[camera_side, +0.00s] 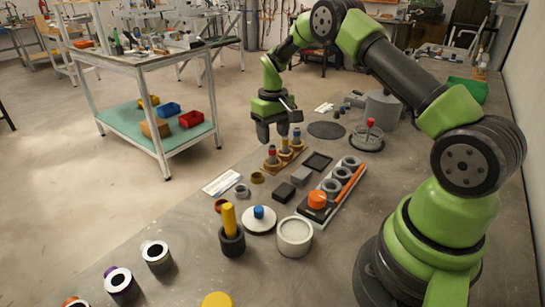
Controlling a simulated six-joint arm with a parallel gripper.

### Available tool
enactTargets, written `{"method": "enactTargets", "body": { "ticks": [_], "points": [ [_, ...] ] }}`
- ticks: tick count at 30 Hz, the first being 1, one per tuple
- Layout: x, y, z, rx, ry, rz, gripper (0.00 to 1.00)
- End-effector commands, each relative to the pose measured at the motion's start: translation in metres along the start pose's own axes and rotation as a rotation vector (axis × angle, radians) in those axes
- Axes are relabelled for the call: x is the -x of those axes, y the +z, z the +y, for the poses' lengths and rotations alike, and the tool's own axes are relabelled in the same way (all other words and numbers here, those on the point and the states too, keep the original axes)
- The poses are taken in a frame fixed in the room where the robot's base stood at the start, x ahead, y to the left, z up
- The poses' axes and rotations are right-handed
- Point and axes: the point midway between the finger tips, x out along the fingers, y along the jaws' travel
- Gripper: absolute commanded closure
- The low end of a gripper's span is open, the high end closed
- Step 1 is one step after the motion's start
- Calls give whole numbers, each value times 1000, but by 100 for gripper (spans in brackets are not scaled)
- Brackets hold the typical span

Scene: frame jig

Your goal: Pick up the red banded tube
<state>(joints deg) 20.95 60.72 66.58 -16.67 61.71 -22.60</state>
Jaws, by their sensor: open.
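A tube with a red band (271,153) stands upright at the near end of a small wooden rack (272,167). Beside it in the same rack stand a tube with a yellow-orange top (285,144) and a blue-topped tube (297,136) at the far end. My gripper (274,137) points down just above the rack, its fingers apart with nothing seen between them. In this view it lies over the area behind the red banded tube; the exact gap between them is hard to tell.
Close in front are a dark block (285,193), a grey block (301,175) and a long tray (311,213) with rings and an orange knob. Nearer stand a black cup with a yellow handle (231,235) and a white pot (294,237). A red-knobbed dish (368,140) is right.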

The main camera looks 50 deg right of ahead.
Motion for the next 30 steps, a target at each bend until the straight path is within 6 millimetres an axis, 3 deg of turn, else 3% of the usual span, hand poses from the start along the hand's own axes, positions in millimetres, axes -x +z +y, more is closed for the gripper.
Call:
{"method": "enactTargets", "body": {
  "ticks": [13,23,30],
  "points": [
    [-55,0,-2,1,-1,0,48],
    [-62,0,-2,0,-2,4,48],
    [-61,0,-2,0,-1,4,100]
  ]
}}
